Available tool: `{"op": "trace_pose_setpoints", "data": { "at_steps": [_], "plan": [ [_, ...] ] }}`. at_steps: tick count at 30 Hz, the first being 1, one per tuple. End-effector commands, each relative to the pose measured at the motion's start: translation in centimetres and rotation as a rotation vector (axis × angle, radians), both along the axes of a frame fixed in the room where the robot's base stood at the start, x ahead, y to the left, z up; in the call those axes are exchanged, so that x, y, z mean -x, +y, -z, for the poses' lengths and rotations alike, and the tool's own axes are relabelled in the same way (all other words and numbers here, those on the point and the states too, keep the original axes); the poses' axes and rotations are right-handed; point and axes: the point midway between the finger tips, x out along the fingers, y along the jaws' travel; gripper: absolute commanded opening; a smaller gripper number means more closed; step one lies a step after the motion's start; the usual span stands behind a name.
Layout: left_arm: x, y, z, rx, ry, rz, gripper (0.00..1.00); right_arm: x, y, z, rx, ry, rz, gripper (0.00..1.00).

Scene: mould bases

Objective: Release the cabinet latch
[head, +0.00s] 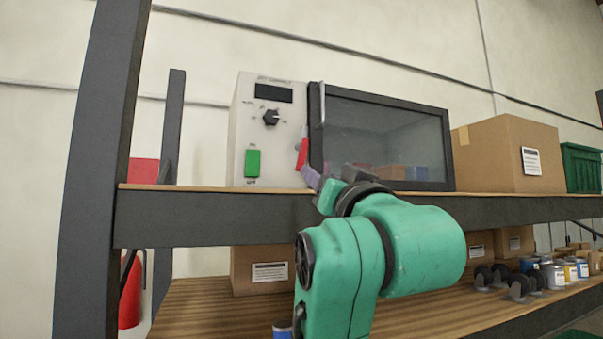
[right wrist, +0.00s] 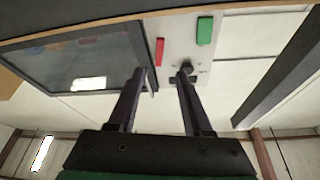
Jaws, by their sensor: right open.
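The cabinet has a white control panel (head: 240,130) on the left and a dark-framed glass door (head: 385,130) on the right, which looks closed. A red latch piece (head: 302,155) sits at the seam between them, and shows in the right wrist view (right wrist: 159,51). My right gripper (head: 311,177) is in front of the latch, fingers pointing at the cabinet. In the right wrist view its two fingers (right wrist: 162,75) are apart with nothing between them; the latch appears just beyond the tips. I cannot tell whether they touch. My left gripper is out of view.
The panel carries a black knob (head: 271,118) and a green switch (head: 253,163). A vertical handle (head: 321,104) is on the door's left side. The shelf edge (head: 210,215) runs below the cabinet. A cardboard box (head: 490,155) stands to the right, a dark post (head: 100,150) to the left.

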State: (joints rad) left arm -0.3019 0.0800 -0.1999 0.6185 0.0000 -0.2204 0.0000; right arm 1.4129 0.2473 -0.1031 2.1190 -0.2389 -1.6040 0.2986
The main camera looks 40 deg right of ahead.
Motion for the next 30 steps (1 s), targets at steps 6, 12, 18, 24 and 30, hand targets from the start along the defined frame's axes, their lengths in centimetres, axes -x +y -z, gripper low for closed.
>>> {"op": "trace_pose_setpoints", "data": {
  "at_steps": [6,12,18,24,30],
  "plan": [
    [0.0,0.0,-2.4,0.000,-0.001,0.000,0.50,-2.8,-1.4,-1.9,-0.003,0.004,0.002,0.50],
    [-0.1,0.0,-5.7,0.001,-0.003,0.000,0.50,-7.5,-3.5,-4.2,-0.002,0.005,0.002,0.50],
    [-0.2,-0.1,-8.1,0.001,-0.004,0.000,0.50,-11.1,-5.1,-5.5,-0.001,0.003,0.001,0.50],
    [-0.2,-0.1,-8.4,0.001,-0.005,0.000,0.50,-12.2,-5.6,-5.5,-0.001,-0.001,0.000,0.50],
    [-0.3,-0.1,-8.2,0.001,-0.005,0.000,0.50,-12.2,-5.6,-5.4,0.000,-0.001,-0.001,0.39]
  ]
}}
